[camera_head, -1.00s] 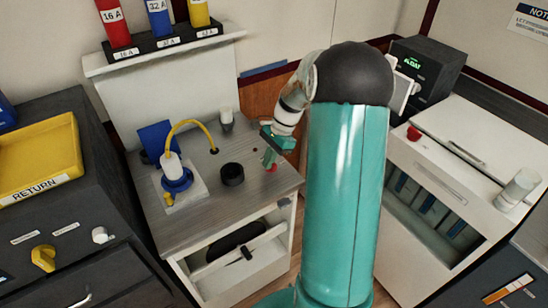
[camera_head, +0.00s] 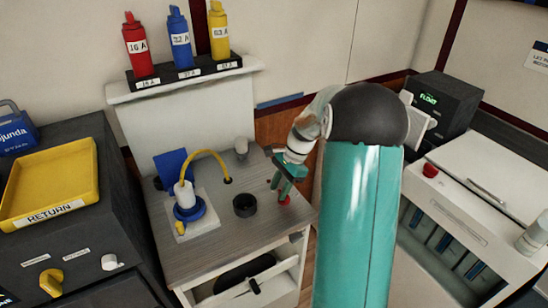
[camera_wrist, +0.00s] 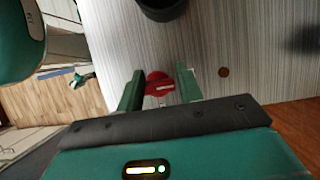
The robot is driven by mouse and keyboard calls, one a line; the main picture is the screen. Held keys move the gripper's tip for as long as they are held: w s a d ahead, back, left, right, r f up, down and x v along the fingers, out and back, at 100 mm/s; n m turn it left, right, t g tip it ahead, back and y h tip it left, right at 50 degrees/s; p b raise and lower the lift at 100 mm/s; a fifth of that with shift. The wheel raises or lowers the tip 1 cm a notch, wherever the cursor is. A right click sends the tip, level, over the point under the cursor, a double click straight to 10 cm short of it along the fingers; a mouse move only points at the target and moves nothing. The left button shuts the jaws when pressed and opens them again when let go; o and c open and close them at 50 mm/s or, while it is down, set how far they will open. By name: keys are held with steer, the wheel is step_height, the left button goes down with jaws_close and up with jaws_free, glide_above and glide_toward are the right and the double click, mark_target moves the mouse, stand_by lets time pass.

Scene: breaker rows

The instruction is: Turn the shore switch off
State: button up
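A small red knob (camera_head: 285,200) sits at the right front corner of the grey bench top (camera_head: 215,245). In the wrist view the red knob (camera_wrist: 158,84) carries a pale mark, too small to read. My gripper (camera_head: 287,186) points down just above it. In the wrist view my gripper (camera_wrist: 159,85) is open, with one green finger on each side of the knob and gaps between. I cannot tell whether the fingers reach down around it. No label that reads shore is legible.
A black cup (camera_head: 245,205) and a blue plug with yellow cable (camera_head: 188,208) stand on the bench. A yellow RETURN tray (camera_head: 50,183) is at left, above a yellow knob (camera_head: 51,282). Red, blue and yellow holders (camera_head: 180,40) stand on a shelf. Another red button (camera_head: 430,170) is at right.

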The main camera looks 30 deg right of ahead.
steer(key=w+r, duration=0.3)
steer(key=r, duration=0.4)
steer(key=w+r, duration=0.2)
steer(key=r, duration=0.5)
steer(key=shift+w, duration=0.4)
stand_by(0.7)
steer(key=shift+d, duration=0.1)
stand_by(0.3)
steer(key=v, duration=1.3)
steer(key=shift+r, duration=0.3)
